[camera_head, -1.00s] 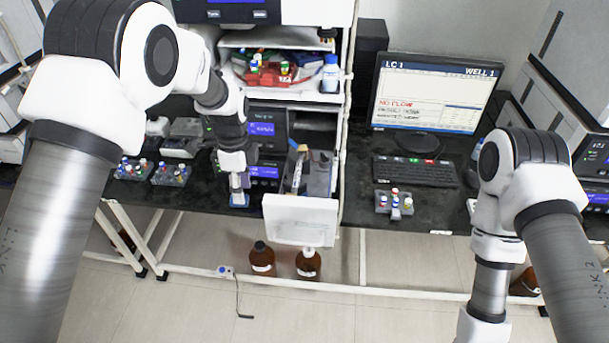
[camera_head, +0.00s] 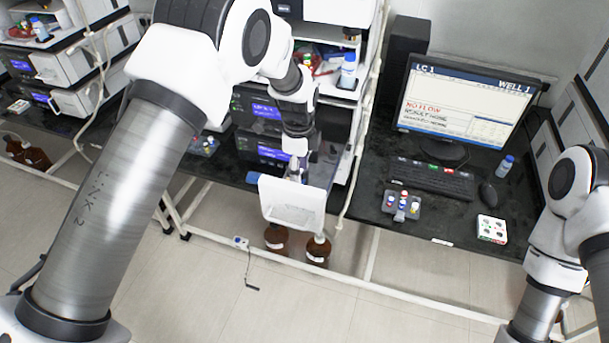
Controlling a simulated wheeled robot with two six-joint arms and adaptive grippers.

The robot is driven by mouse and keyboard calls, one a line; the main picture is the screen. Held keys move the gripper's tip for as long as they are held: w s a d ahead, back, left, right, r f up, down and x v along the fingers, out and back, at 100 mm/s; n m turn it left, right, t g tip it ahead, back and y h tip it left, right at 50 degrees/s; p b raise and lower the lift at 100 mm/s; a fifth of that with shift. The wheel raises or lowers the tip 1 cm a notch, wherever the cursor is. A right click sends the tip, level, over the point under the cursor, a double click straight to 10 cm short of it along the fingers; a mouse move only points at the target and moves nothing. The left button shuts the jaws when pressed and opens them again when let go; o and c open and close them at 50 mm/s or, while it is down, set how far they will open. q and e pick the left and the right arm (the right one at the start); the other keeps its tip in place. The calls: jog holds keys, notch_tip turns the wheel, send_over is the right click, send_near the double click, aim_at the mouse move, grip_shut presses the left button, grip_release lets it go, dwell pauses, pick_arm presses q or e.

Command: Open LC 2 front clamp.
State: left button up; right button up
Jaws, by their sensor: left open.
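The nearest instrument stack stands left of the monitor; its blue displays (camera_head: 272,153) show beside my left arm. An open white front panel (camera_head: 290,203) sticks out low on this stack. My left gripper (camera_head: 297,172) is open just behind the panel's top edge, in front of the stack's lower module. Its fingertips are small and partly hidden, and I cannot tell whether it touches anything. I cannot make out the clamp or any LC 2 label. My right arm shows at the right edge, but its gripper is out of view.
A monitor (camera_head: 468,105) reading LC 1, a keyboard (camera_head: 432,178), a vial rack (camera_head: 401,205) and a white tray (camera_head: 492,229) are on the black bench. Brown bottles (camera_head: 317,250) stand below the panel. Another stack (camera_head: 75,75) is at far left.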

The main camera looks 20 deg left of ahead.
aim_at(302, 182)
pick_arm(q)
jog(key=f, duration=0.1)
jog(key=f+p, duration=0.1)
jog(key=f, duration=0.1)
jog(key=shift+w+d+f, duration=0.1)
jog(key=shift+d+f, duration=0.2)
jog(key=shift+d, duration=0.3)
jog(key=shift+a, duration=0.15)
jog(key=shift+c, duration=0.7)
jog(key=shift+a+f, duration=0.1)
jog(key=shift+a, duration=0.15)
grip_shut()
jog(key=shift+d, duration=0.1)
pick_arm(e)
jog(key=shift+d+r, duration=0.2)
jog(key=shift+r, duration=0.55)
